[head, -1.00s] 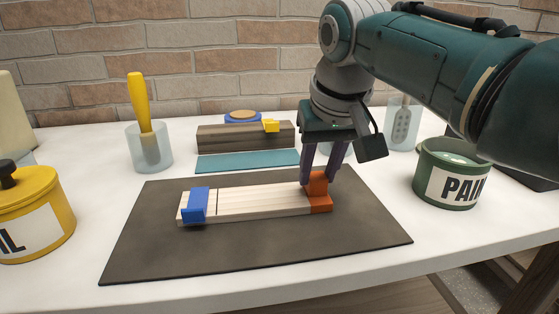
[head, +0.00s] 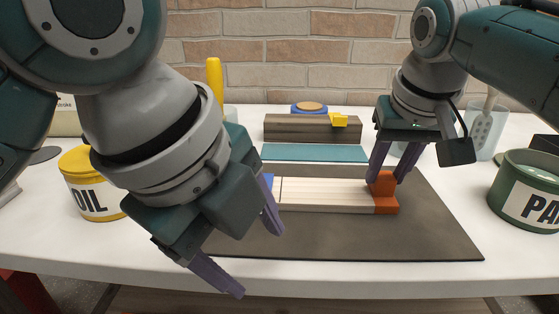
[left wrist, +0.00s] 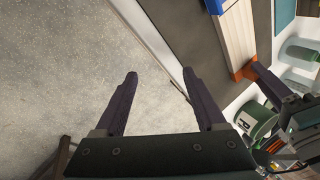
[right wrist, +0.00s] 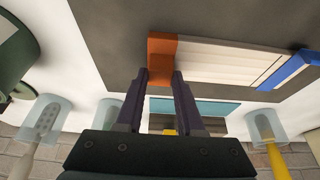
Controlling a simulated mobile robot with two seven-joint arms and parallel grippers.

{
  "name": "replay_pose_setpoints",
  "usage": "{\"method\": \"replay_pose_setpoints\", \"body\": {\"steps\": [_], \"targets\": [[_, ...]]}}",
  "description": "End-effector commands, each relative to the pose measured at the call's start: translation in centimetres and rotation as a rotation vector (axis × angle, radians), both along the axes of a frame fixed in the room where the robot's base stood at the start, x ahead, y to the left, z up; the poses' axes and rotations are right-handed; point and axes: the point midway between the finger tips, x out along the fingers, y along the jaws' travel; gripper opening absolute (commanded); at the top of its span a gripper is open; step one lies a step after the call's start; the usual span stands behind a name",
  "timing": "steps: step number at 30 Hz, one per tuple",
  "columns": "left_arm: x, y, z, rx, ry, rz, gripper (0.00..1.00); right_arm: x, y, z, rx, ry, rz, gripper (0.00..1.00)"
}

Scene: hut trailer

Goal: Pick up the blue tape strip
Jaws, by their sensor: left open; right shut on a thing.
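A pale wooden board (head: 325,194) lies on the dark mat. A blue piece (right wrist: 300,72) sits across one end of it, seen best in the right wrist view; in the head view my left gripper hides most of it. An orange L-shaped block (head: 386,203) sits at the board's right end. My right gripper (head: 387,179) is shut on the orange block's upright part.
The dark mat (head: 440,235) lies on a white table (head: 130,265). A yellow oil can (head: 90,185) stands left, a green paint can (head: 528,190) right. Behind are a teal strip (head: 315,153), a dark wood block (head: 300,128) with a yellow piece (head: 338,119), and a blue round item (head: 309,108).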

Motion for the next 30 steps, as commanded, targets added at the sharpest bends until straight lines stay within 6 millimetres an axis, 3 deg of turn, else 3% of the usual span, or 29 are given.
{"method": "replay_pose_setpoints", "body": {"steps": [6, 10, 15, 19, 25, 30], "targets": [[4.3, -0.6, 5.0, 0.295, -0.136, -0.523, 0.72, 0.0, 0.0, 0.0, 0.001, -0.001, 0.0, 0.0], [6.0, -0.2, 7.5, 0.439, -0.17, -0.738, 0.72, 0.0, 0.0, 0.0, 0.001, -0.001, 0.0, 0.0], [7.0, 0.3, 9.3, 0.545, -0.183, -0.887, 0.72, 0.0, 0.0, 0.0, 0.001, -0.002, 0.0, 0.0], [7.6, 0.4, 8.6, 0.568, -0.179, -0.922, 0.72, 0.0, 0.0, 0.0, 0.001, -0.002, 0.0, 0.0], [9.0, 0.4, 5.1, 0.569, -0.179, -0.923, 0.72, 0.0, 0.0, 0.1, 0.001, -0.001, 0.0, 0.0], [9.7, 0.4, 3.6, 0.568, -0.183, -0.922, 0.72, 0.0, 0.0, 0.1, 0.001, -0.001, 0.0, 0.0]]}}
